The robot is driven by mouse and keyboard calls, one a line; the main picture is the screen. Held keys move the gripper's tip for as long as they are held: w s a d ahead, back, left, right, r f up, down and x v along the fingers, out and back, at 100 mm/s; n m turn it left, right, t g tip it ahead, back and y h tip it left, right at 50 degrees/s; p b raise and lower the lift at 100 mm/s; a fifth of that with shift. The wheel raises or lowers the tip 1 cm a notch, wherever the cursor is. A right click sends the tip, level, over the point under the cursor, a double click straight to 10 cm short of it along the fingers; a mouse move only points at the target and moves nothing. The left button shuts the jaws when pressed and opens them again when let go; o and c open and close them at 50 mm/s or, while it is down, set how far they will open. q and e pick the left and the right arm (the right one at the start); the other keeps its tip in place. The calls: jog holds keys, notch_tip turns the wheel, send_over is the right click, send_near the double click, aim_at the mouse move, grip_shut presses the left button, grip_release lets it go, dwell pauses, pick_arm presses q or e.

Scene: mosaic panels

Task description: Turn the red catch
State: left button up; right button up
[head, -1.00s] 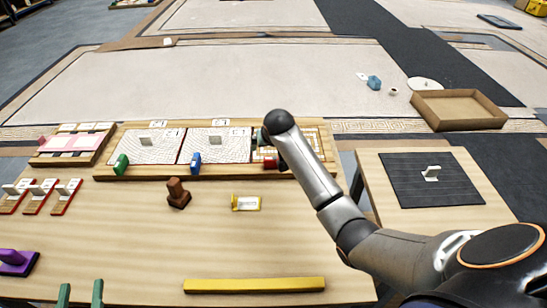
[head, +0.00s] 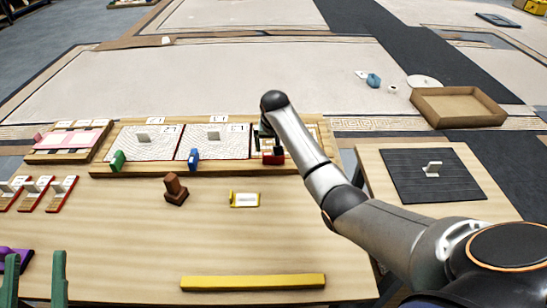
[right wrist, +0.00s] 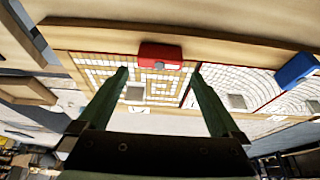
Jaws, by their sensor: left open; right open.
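The red catch (head: 268,159) sits on the front edge of the wooden panel board (head: 230,170), at its right end. In the right wrist view the red catch (right wrist: 160,56) lies just beyond my fingertips, between their lines. My right gripper (right wrist: 160,73) is open and empty, its green fingers over the mosaic panel with a square spiral pattern (right wrist: 163,86). In the head view my right arm partly hides the catch and that panel. My left gripper (head: 35,257) is open and empty at the lower left.
A blue catch (head: 193,158) and a green catch (head: 118,161) sit further left on the same edge. A brown block (head: 175,190), a yellow-framed piece (head: 244,200) and a yellow bar (head: 253,282) lie on the table in front. The table between them is clear.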

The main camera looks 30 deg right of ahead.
aim_at(273, 158)
jog(key=shift+b+x, duration=0.3)
jog(key=shift+x, duration=0.55)
jog(key=b+x, duration=0.2)
jog(key=x, duration=0.1)
jog(key=shift+w+f, duration=0.1)
jog(key=shift+f, duration=0.2)
pick_arm(q)
jog(key=s+d+r+m+h+b, duration=0.1)
jog(key=s+r+m+h, duration=0.3)
jog(key=s+h, duration=0.1)
jog(key=shift+r+h, duration=0.15)
jog(key=shift+h, duration=0.45)
pick_arm(e)
jog(key=shift+x, duration=0.8)
jog(key=shift+d, duration=0.1)
jog(key=shift+c, duration=0.2)
